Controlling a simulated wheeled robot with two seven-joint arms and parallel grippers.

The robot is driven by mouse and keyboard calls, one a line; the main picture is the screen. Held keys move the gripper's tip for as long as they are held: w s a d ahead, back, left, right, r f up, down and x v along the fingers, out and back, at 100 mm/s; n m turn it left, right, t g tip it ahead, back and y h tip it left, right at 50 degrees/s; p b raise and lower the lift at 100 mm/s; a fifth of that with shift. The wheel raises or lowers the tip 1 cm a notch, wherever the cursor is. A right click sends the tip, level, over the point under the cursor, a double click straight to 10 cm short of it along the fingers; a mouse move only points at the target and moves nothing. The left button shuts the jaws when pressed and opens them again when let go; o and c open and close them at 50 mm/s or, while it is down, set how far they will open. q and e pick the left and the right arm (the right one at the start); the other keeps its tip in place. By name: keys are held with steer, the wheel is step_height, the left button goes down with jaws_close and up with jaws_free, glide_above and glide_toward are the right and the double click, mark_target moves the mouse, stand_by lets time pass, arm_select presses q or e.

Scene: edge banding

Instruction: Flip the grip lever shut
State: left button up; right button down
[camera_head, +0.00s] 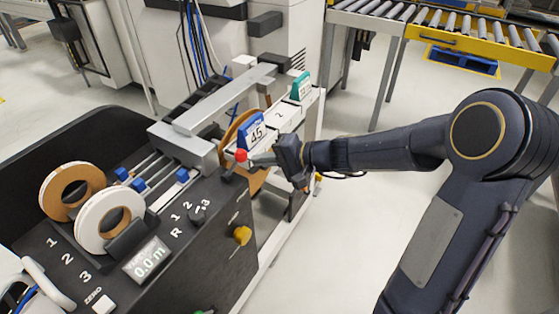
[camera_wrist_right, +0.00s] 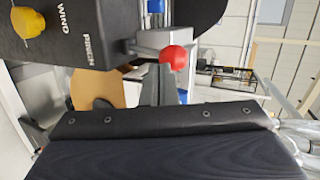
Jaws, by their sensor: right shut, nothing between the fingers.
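The grip lever's red ball knob (camera_head: 240,155) is at the front right of the banding machine's top, beside the grey metal block. The knob also shows in the right wrist view (camera_wrist_right: 175,57), in front of a grey bracket. My right gripper (camera_head: 257,161) reaches in from the right, shut and empty, with its tips close beside the knob. I cannot tell whether they touch the lever. The lever's arm is partly hidden by the gripper, so its exact angle is unclear.
White and brown banding rolls (camera_head: 108,220) stand on the black panel at left. A blue "45" tag (camera_head: 256,133) is just behind the gripper. A yellow knob (camera_head: 242,235) sticks out of the machine's front. Open floor lies to the right, with a roller conveyor (camera_head: 470,28) behind.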

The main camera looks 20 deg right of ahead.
steer(key=shift+w+a+r, duration=0.1)
steer(key=shift+w+a, duration=0.2)
steer(key=shift+a, duration=0.05)
steer(key=w+a+r+g+h+p, duration=0.2)
steer(key=w+a+p, duration=0.8)
steer(key=p, duration=0.5)
steer(key=shift+w+r+m+g+h+p, duration=0.35)
steer(key=shift+w+r+g, duration=0.45)
steer(key=shift+w, duration=0.5)
